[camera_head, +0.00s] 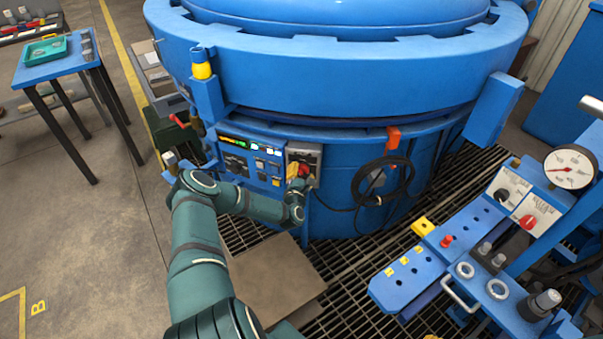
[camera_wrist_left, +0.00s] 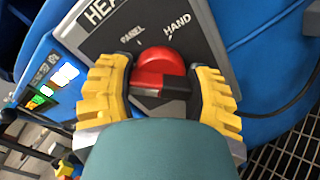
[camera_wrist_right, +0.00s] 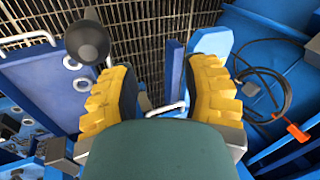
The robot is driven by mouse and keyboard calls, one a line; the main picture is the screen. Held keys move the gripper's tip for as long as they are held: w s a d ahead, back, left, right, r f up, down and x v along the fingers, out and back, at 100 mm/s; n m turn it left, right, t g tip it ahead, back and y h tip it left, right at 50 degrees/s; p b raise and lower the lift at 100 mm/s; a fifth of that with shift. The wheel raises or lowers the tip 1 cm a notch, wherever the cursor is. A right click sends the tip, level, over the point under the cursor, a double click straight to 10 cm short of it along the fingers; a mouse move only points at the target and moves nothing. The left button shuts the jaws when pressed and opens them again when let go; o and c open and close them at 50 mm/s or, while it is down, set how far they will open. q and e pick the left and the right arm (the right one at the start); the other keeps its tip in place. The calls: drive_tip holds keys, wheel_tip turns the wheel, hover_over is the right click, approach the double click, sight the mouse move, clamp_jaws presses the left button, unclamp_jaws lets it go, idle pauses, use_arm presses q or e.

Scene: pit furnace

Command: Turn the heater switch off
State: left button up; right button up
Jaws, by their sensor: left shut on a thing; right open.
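The heater switch is a red rotary knob (camera_wrist_left: 158,66) on a grey plate (camera_wrist_left: 100,38), on the front of the blue furnace. The plate carries part of a word starting "HEA" and the marks "PANEL" and "HAND"; other marks are hidden. The knob has a grip bar with a black end at the right in the left wrist view. My left gripper (camera_head: 296,172) has its yellow fingers on both sides of the knob, shut on it. My right gripper (camera_wrist_right: 160,92) is open and empty above the floor grating, out of the head view.
A lit control panel (camera_head: 253,163) adjoins the switch plate at its left. A coiled black cable (camera_head: 383,180) hangs to its right. A blue console (camera_head: 440,255) with knobs and a pressure gauge (camera_head: 570,166) stands at the right. A blue table (camera_head: 60,70) is at far left.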

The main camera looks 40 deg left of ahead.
use_arm(q)
drive_tip(key=shift+d+f+n, duration=0.1)
drive_tip(key=shift+n, duration=0.4)
drive_tip(key=o, duration=1.2)
drive_tip(key=shift+s, duration=0.1)
drive_tip(key=v, duration=1.2)
